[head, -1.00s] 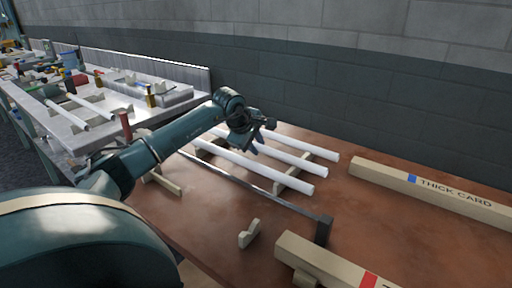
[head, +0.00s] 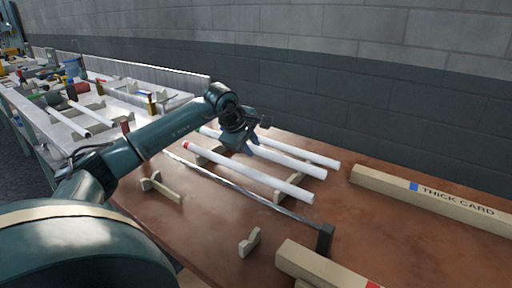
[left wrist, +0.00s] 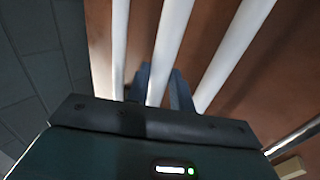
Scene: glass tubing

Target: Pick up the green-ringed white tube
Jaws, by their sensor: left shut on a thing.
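Three white tubes lie side by side on the brown table. My left gripper (head: 246,150) is shut on the middle white tube (head: 295,163), part way along it. In the left wrist view this tube (left wrist: 172,38) runs between the two fingers (left wrist: 161,88). The far tube (head: 310,154) shows no ring and is partly behind the gripper. My right gripper is not in view.
Pale notched supports (head: 290,190) stand under the tubes. A dark metal rail (head: 255,201) runs in front of them to a black post. A long "THICK CARD" box (head: 435,196) lies at the right. A small notched block (head: 249,242) stands in front.

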